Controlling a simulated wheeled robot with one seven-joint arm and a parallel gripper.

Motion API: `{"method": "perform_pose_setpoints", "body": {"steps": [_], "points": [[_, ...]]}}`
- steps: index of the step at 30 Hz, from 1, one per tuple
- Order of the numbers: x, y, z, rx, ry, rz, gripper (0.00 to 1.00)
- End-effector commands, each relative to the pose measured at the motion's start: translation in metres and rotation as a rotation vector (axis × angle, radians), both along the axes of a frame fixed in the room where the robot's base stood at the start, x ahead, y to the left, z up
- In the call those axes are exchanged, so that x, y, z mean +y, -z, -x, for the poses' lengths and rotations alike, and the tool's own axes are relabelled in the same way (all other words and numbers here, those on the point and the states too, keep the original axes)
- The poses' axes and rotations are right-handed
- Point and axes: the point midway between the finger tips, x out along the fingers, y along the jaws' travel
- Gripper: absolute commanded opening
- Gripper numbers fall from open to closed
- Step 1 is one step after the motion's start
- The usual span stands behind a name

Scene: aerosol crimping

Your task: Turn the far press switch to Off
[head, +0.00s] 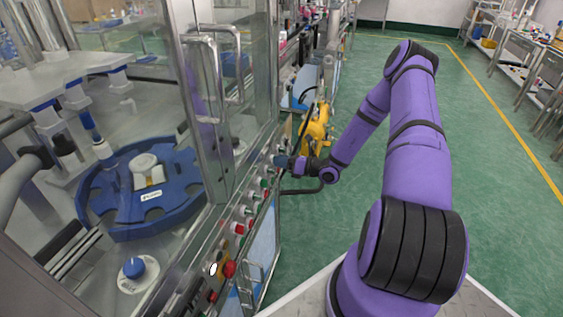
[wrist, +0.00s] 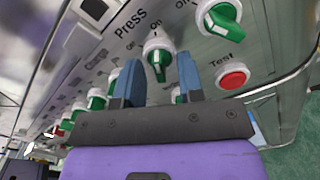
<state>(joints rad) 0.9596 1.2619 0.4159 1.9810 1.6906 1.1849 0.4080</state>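The green press switch (wrist: 158,62) on its white collar sits in the middle of the wrist view, below the printed word "Press". Its handle points down toward my gripper; the small position marks beside it are too blurred to read surely. My gripper (wrist: 158,82) faces the panel with its two blue-grey fingers apart, one on each side of the handle. I see gaps beside the handle and cannot tell whether either finger touches it. In the head view my gripper (head: 285,161) is at the far part of the panel and hides the switch.
Another green switch (wrist: 222,18) is at upper right, and a red Test button (wrist: 234,78) lies right of my fingers. Several green switches (wrist: 97,99) line the panel to the left. A yellow machine (head: 316,124) stands beyond my gripper. Green floor (head: 500,170) is clear to the right.

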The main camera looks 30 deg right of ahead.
Motion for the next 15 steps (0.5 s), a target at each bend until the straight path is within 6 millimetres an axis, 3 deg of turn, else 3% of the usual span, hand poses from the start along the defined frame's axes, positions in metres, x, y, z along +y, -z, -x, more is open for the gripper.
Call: {"method": "perform_pose_setpoints", "body": {"steps": [3,7,8,15], "points": [[-0.0001,0.0000,0.0001,0.000,0.000,0.000,0.33],[-0.0002,-0.0001,0.0001,0.000,0.000,0.000,0.03],[-0.0002,-0.0001,0.0001,0.000,0.000,0.000,0.00],[-0.0002,-0.0001,0.0002,-0.004,0.000,0.005,0.00]]}}
